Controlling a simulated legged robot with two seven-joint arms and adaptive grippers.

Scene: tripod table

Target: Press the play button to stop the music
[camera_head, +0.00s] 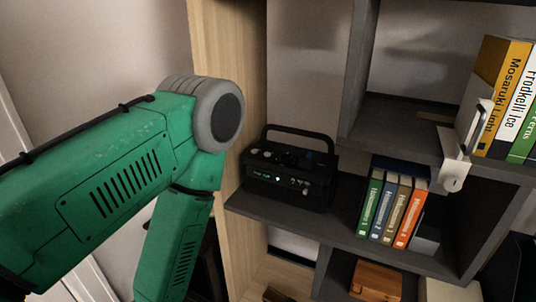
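A black radio (287,175) with a carrying handle stands upright on a dark shelf (320,222) in the middle of the head view. Its front has a small lit display, and knobs or buttons show on its top and front. They are too small to tell which is the play button. My green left arm comes in from the left and bends downward beside the radio's left side. Its gripper is not visible. My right gripper is not in view either.
Several upright books (392,207) stand on the shelf right of the radio. More books (505,98) and a white bookend (457,160) are on the upper right shelf. A light wooden panel (232,60) rises left of the radio. A wooden box (376,280) sits below.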

